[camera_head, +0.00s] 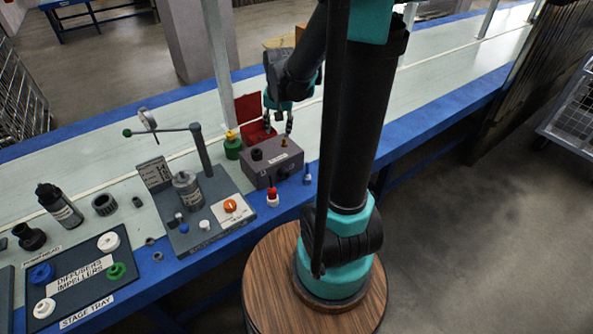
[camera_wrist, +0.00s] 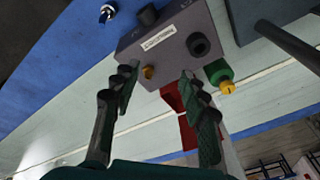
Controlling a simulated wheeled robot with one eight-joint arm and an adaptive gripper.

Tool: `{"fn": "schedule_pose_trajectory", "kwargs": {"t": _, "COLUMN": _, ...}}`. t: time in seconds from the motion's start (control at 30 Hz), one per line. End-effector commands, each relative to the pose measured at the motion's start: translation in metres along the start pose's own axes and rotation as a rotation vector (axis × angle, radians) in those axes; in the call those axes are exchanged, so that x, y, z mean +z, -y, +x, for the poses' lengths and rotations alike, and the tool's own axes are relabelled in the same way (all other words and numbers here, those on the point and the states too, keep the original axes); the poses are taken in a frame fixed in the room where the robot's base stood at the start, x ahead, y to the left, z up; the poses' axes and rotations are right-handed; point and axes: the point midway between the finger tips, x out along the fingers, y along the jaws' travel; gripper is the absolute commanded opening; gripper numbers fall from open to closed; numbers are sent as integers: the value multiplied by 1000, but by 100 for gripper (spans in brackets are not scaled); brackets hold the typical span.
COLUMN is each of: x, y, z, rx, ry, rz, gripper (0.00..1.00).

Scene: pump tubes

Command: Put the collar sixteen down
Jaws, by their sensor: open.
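My gripper (camera_head: 278,122) is open over the far edge of a grey-purple block (camera_head: 268,176). In the wrist view its fingers (camera_wrist: 158,78) are spread, with nothing held between them. A small brass piece (camera_wrist: 148,72) on the block shows between the fingertips, apart from them. The block also carries a dark ring (camera_wrist: 198,46), which shows in the head view (camera_head: 257,154), and a dark round piece (camera_wrist: 148,14) near its front. The block's label is too small to read, so I cannot tell which piece is collar sixteen.
An open red box (camera_head: 249,108) lies behind the block, close to my gripper. A green bottle with a yellow top (camera_head: 232,146) stands left of it. A lever press (camera_head: 204,150) and a stage tray (camera_head: 112,294) are further left. The pale bench beyond is clear.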

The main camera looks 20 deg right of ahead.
Motion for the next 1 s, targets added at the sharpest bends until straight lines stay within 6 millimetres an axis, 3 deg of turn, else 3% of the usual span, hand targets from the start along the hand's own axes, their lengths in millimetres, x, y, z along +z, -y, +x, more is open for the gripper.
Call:
{"fn": "schedule_pose_trajectory", "kwargs": {"t": 0.03, "x": 21, "y": -13, "z": -4, "rx": -6, "ry": -14, "rz": -51, "gripper": 44}}
{"fn": "schedule_pose_trajectory", "kwargs": {"t": 0.2, "x": 78, "y": -48, "z": -8, "rx": -23, "ry": -66, "rz": -237, "gripper": 44}}
{"fn": "schedule_pose_trajectory", "kwargs": {"t": 0.4, "x": 129, "y": -78, "z": -3, "rx": -29, "ry": -117, "rz": -405, "gripper": 44}}
{"fn": "schedule_pose_trajectory", "kwargs": {"t": 0.57, "x": 147, "y": -88, "z": 1, "rx": -28, "ry": -135, "rz": -467, "gripper": 44}}
{"fn": "schedule_pose_trajectory", "kwargs": {"t": 0.83, "x": 149, "y": -89, "z": 2, "rx": -28, "ry": -138, "rz": -478, "gripper": 44}}
{"fn": "schedule_pose_trajectory", "kwargs": {"t": 0.9, "x": 149, "y": -89, "z": 2, "rx": -28, "ry": -138, "rz": -477, "gripper": 36}}
{"fn": "schedule_pose_trajectory", "kwargs": {"t": 1.0, "x": 149, "y": -89, "z": 2, "rx": -28, "ry": -138, "rz": -477, "gripper": 34}}
